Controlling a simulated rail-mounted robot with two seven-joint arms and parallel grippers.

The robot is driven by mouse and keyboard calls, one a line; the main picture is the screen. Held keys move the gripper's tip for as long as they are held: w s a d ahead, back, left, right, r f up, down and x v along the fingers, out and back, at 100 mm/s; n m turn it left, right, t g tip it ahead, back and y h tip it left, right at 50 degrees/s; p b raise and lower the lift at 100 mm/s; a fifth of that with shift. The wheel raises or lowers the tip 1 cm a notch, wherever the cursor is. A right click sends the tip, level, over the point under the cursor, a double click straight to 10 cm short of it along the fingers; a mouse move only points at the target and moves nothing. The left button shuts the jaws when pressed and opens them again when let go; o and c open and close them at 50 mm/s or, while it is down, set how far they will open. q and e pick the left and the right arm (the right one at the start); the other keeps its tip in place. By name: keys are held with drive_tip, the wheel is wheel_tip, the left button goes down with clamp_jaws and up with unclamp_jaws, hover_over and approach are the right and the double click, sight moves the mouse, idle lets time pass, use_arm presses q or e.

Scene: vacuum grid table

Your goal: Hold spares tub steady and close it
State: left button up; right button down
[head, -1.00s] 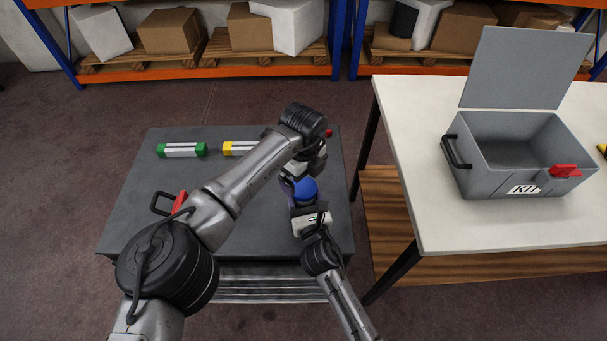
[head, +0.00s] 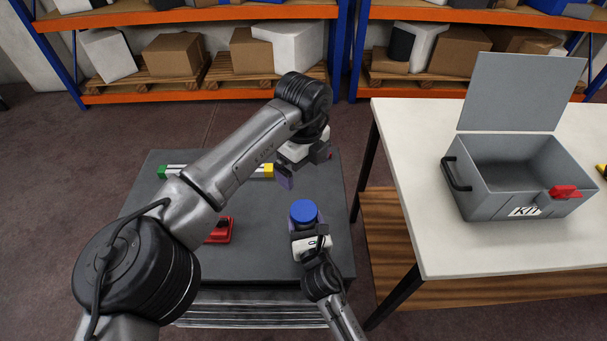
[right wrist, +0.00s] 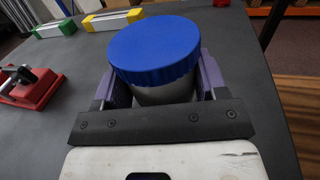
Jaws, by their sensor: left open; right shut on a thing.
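My right gripper (head: 306,229) is shut around the tub's body, a purple finger on each side. My left gripper (head: 290,174) is open and empty, above and beyond the tub, apart from the lid. How tightly the lid sits cannot be told.
A red clamp (head: 219,232) lies left of the tub, partly behind my left arm. Green-ended (right wrist: 55,28) and yellow-ended (right wrist: 112,19) bars lie farther back. An open grey KIT box (head: 490,207) stands on the white table (head: 425,165) at right.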

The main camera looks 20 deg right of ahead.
use_arm(q)
drive_tip(key=shift+r, duration=0.3)
use_arm(e)
drive_tip(key=shift+c, duration=0.4)
unclamp_jaws()
drive_tip(key=shift+s, duration=0.1)
drive_tip(key=shift+s, duration=0.3)
use_arm(q)
drive_tip(key=shift+r+p, duration=0.55)
drive_tip(key=shift+p, duration=0.05)
use_arm(e)
drive_tip(key=s+a, duration=0.2)
drive_tip(key=s, duration=1.1)
